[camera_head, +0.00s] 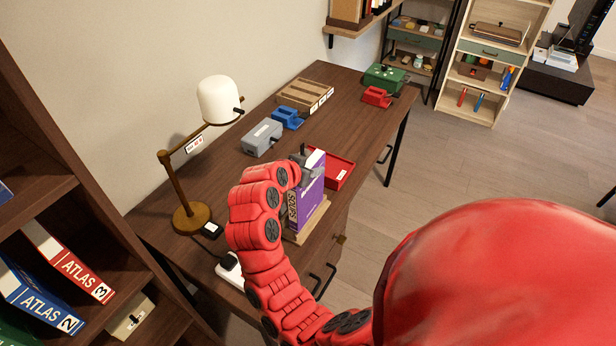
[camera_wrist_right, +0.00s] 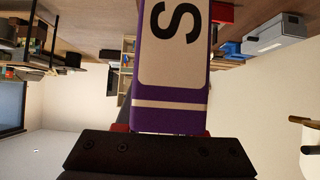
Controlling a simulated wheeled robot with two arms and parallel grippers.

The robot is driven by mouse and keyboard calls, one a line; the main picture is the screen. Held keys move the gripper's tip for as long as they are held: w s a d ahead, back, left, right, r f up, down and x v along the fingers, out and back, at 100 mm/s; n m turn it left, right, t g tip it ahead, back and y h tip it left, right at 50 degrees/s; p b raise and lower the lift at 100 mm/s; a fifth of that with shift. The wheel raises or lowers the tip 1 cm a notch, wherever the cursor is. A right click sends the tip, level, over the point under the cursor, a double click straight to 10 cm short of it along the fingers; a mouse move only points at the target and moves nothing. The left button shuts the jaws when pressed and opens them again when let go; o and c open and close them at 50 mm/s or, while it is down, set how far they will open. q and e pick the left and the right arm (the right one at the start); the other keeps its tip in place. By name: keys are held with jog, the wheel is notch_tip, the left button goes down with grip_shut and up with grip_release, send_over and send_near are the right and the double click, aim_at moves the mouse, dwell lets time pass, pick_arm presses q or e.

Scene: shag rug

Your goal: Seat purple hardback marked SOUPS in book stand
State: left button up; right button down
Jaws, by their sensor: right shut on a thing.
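The purple hardback marked SOUPS (camera_head: 311,188) stands upright over the near part of the dark desk, its spine label facing me. My right gripper (camera_head: 302,160) is shut on its upper end. In the right wrist view, the purple book (camera_wrist_right: 170,103), with a large S on its spine, runs out from between my right gripper's jaws (camera_wrist_right: 160,135). The light wooden book stand (camera_head: 319,217) shows at the book's lower end. My arm and the book hide part of it, and I cannot tell whether the book rests in it. My left gripper is not in view.
A red tray (camera_head: 338,170) lies close behind the book. A grey box (camera_head: 262,137), a blue item (camera_head: 287,118) and a wooden crate (camera_head: 305,96) stand farther back. A lamp (camera_head: 187,219) and a white power strip (camera_head: 230,268) are at left.

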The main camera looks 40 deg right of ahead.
jog(key=shift+w+d+f, duration=0.1)
jog(key=shift+w+d, duration=0.1)
jog(key=shift+w, duration=0.3)
jog(key=shift+w+d, duration=0.15)
jog(key=shift+w, duration=0.35)
jog(key=shift+w+f+b, duration=0.15)
jog(key=shift+f+b, duration=0.2)
jog(key=shift+b, duration=0.05)
jog(key=shift+f+b, duration=0.3)
jog(key=shift+f, duration=1.15)
jog(key=c, duration=0.5)
grip_release()
